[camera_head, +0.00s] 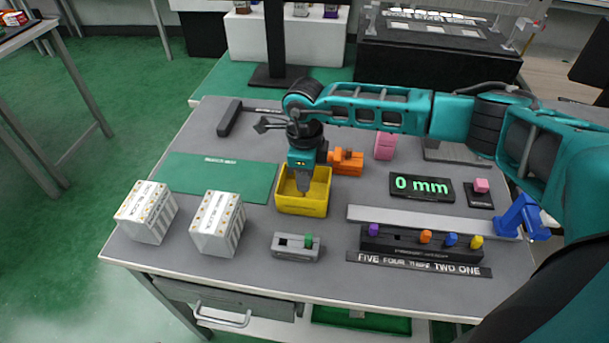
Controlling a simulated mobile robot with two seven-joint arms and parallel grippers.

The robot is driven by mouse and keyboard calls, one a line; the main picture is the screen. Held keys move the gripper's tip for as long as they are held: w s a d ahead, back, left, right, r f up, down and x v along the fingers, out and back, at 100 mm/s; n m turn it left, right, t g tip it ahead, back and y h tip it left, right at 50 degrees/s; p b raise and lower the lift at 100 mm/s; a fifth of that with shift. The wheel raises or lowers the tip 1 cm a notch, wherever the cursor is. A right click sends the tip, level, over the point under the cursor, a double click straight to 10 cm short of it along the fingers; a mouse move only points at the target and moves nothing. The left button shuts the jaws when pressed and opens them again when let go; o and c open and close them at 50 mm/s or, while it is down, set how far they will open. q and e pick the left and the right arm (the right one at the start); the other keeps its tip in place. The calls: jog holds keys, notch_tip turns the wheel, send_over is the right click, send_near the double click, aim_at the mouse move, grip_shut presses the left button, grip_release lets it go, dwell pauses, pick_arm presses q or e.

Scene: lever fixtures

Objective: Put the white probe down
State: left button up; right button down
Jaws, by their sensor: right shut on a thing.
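My right gripper (304,188) points down into the yellow open box (302,209) on the grey table. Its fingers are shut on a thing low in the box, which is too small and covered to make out. I cannot pick out the white probe for sure in this view. My left gripper is not in view.
An orange vise-like block (346,161) stands close behind the box. A green mat (217,177) lies left. Two white blocks (217,223) (146,211) stand at the front left. A grey lever fixture (297,247) sits in front. A "0 mm" display (421,187) and a slotted lever panel (420,246) lie right.

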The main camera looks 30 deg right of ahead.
jog(key=shift+f, duration=0.1)
jog(key=c, duration=1.6)
grip_release()
jog(key=shift+f, duration=0.1)
jog(key=o, duration=0.5)
jog(key=shift+r, duration=0.4)
notch_tip(320, 180, up, 12)
jog(key=shift+f, duration=0.15)
